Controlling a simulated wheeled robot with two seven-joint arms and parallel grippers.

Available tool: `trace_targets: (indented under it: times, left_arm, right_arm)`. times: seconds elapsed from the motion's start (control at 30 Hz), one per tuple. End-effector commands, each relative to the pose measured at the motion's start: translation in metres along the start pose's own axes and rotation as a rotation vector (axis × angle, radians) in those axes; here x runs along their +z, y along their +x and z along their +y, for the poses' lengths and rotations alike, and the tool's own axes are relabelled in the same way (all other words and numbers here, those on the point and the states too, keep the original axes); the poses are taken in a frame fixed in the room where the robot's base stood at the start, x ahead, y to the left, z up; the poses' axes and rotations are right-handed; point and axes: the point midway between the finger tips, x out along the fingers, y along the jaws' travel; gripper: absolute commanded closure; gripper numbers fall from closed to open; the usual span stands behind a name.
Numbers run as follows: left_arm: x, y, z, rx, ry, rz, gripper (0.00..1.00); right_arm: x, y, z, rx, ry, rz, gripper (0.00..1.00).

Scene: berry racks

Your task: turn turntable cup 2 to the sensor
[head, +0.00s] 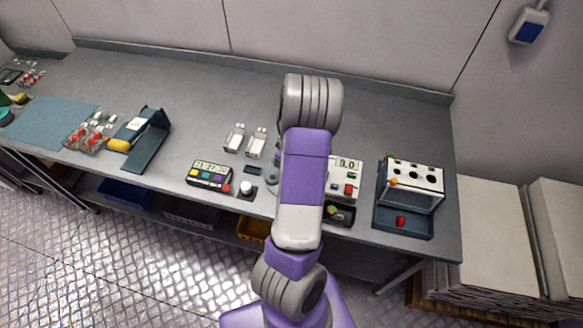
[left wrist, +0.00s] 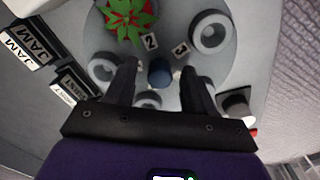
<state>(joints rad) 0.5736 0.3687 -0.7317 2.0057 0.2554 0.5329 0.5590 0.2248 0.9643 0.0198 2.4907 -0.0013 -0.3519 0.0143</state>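The grey round turntable (left wrist: 178,22) fills the upper middle of the left wrist view. It carries white ring-shaped cups, one at upper right (left wrist: 211,33), one at left (left wrist: 102,68) and one partly hidden low between my fingers (left wrist: 148,101). The number 2 tag (left wrist: 150,41) and number 3 tag (left wrist: 180,49) lie near its middle; I cannot tell which cup is cup 2. A blue round peg (left wrist: 160,72) stands between the fingers of my left gripper (left wrist: 160,70), which is open with gaps on both sides. I cannot identify the sensor. My right gripper is out of view.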

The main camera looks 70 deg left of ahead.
Motion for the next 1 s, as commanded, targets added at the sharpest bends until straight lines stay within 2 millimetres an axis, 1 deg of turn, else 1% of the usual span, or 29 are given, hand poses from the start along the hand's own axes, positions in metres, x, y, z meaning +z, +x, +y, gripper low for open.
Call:
trace_targets:
  times: [0.27,0.37,0.6,0.7,0.83,1.0]
  left_arm:
    - [0.000,-0.001,0.000,0.000,0.001,0.000,0.46]
    - [0.000,-0.011,0.001,0.002,0.001,0.000,0.46]
    - [0.000,-0.053,0.001,0.004,0.001,0.000,0.46]
    - [0.000,-0.066,0.001,0.004,0.002,0.000,0.46]
    - [0.000,-0.075,0.001,0.002,0.001,0.000,0.46]
    - [0.000,-0.076,0.000,0.000,0.000,0.000,0.46]
  right_arm:
    - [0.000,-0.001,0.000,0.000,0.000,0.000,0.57]
    - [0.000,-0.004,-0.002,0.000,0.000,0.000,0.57]
    - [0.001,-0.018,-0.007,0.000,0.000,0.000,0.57]
    - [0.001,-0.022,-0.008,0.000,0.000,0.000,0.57]
    - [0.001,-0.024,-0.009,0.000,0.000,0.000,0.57]
    - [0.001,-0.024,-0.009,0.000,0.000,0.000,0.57]
